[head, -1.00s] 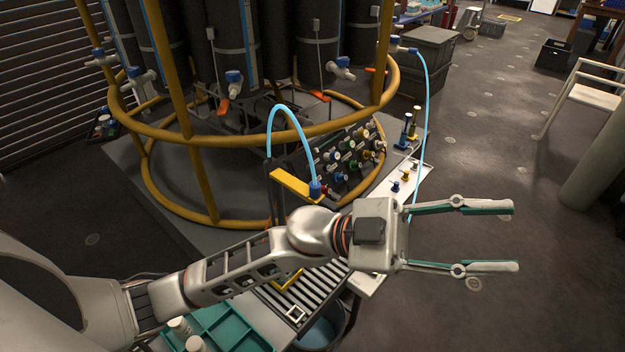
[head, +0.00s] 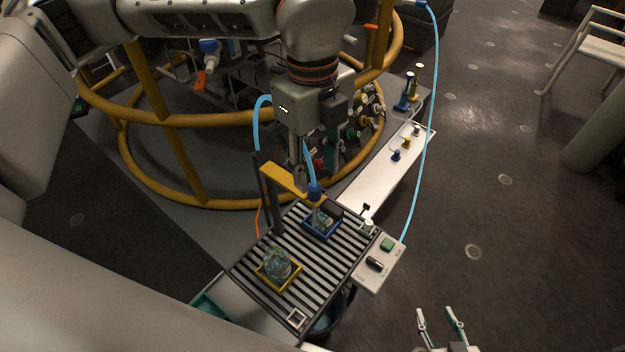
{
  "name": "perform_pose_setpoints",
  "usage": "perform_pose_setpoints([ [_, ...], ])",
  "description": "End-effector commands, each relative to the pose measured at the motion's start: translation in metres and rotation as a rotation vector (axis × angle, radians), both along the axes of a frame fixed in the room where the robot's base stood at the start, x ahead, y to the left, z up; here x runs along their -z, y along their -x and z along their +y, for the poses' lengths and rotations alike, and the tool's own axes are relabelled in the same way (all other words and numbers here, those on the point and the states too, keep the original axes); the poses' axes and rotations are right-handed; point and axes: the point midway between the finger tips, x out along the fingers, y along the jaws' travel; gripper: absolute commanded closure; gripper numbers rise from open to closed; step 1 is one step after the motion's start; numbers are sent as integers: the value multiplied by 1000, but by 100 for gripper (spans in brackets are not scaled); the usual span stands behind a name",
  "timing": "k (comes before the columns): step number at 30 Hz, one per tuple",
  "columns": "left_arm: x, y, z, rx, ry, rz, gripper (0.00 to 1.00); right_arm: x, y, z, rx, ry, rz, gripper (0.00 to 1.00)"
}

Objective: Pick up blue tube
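A light blue tube (head: 264,114) rises in a loop by the yellow bracket (head: 290,182). Its other end (head: 309,162) runs down to a dark blue fitting (head: 315,191); the top of the loop is hidden behind my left gripper. My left gripper (head: 299,184) points down over the bracket, beside the tube; its fingers show nearly edge-on, so their opening and any contact are unclear. A second light blue tube (head: 428,120) hangs at the right from a blue fitting down towards the control box. My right gripper (head: 437,312) is open and empty at the bottom edge.
A slatted bench (head: 335,262) below holds a blue tray (head: 322,231) and a yellow tray (head: 278,283) with clear items. A control box (head: 379,265) adjoins it. A yellow ring frame (head: 190,205) surrounds the rig behind.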

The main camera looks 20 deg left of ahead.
Motion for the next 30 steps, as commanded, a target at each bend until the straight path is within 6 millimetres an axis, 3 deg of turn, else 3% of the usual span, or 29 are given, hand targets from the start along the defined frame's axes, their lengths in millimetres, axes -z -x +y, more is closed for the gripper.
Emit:
perform_pose_setpoints([
  [6, 1, -10, 16, -68, -56, -40, 62, -1, 0, 0, 0, 0, 0, 60],
  [22, 63, -7, 5, -64, -52, -38, 62, -12, 1, 0, 0, 0, 0, 60],
  [30, 71, -7, 5, -64, -51, -40, 62, -13, 0, 1, 0, -1, -1, 60],
])
